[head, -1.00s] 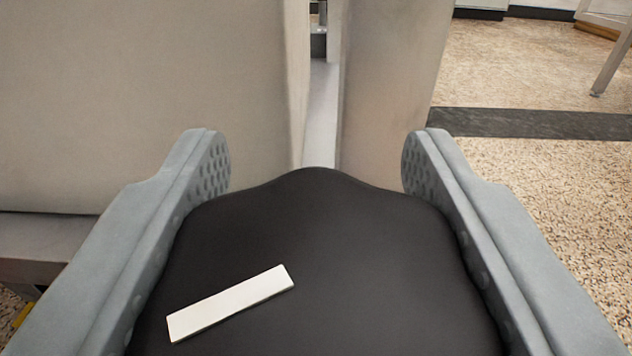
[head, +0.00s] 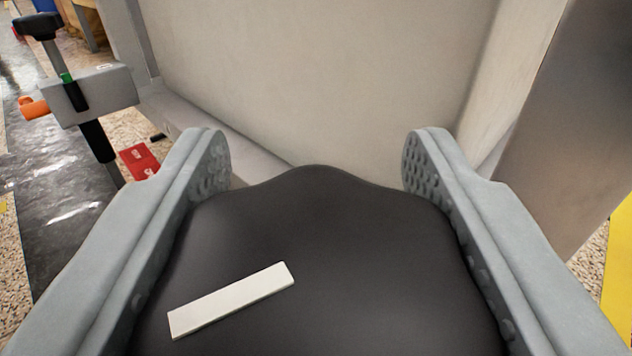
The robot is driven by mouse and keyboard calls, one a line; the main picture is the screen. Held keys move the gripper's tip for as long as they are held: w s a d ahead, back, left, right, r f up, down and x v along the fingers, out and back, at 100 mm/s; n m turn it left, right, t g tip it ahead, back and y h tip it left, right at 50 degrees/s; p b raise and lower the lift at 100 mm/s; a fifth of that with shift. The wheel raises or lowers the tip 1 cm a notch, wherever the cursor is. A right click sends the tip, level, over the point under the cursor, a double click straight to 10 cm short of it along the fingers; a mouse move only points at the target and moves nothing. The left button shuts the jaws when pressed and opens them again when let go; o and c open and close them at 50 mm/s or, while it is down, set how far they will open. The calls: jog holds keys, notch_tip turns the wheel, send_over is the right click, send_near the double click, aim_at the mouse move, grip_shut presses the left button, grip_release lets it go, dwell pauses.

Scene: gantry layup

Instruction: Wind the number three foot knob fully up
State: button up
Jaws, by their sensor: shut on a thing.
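A large black lobed knob (head: 330,235) with a white strip (head: 231,300) on its top fills the lower middle of the view. My gripper (head: 316,160) has one grey finger on each side of it and is shut on it. No number shows on this knob, and its stem and foot are hidden below it. Another black knob (head: 37,27) stands apart at the upper left, on a post through a grey block (head: 92,94).
A beige panel (head: 330,70) stands close beyond the held knob, with a grey-brown upright (head: 575,110) at the right. An orange part (head: 33,108) sticks out from the grey block. A red card (head: 139,161) lies lower left. Yellow (head: 622,270) shows at the right edge.

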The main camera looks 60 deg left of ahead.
jog(key=shift+n+g, duration=0.3)
jog(key=shift+g, duration=0.1)
jog(key=o, duration=1)
jog(key=shift+d, duration=0.1)
jog(key=v, duration=1.7)
jog(key=shift+s+d+f, duration=0.1)
jog(key=shift+f, duration=0.15)
